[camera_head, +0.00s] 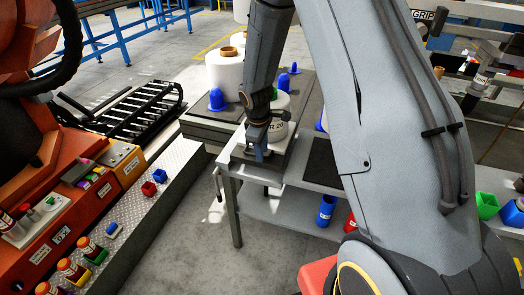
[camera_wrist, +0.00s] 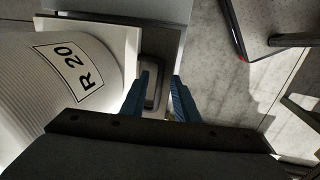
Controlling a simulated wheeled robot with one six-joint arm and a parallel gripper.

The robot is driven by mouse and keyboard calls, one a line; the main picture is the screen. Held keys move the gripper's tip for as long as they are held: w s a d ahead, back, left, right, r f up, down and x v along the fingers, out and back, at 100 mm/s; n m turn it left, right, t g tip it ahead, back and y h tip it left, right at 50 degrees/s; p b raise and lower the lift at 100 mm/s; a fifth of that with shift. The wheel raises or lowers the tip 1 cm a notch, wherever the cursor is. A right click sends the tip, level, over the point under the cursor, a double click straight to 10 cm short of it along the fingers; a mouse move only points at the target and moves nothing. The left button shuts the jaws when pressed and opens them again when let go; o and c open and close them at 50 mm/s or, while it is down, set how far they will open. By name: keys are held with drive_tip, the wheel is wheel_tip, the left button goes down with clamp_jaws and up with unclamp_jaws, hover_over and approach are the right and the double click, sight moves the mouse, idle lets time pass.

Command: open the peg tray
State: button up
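The peg tray (camera_head: 237,158) is a flat grey tray at the near end of the low table. My gripper (camera_head: 258,155) is at the tray's front edge. In the wrist view its two blue fingers (camera_wrist: 163,82) are apart. A dark, rounded handle (camera_wrist: 155,72) on the tray's edge shows between and beyond the fingertips. I cannot tell whether the fingers touch it. Part of the tray is hidden by my arm.
Another white bobbin (camera_head: 224,72) and blue pegs (camera_head: 217,100) stand behind on grey slabs. A lower shelf holds a blue cup (camera_head: 326,210). An orange machine (camera_head: 100,180) with small coloured bobbins stands left. The floor (camera_head: 195,235) before the table is clear.

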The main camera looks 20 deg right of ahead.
drive_tip(key=shift+f, duration=0.4)
drive_tip(key=shift+c, duration=0.3)
clamp_jaws()
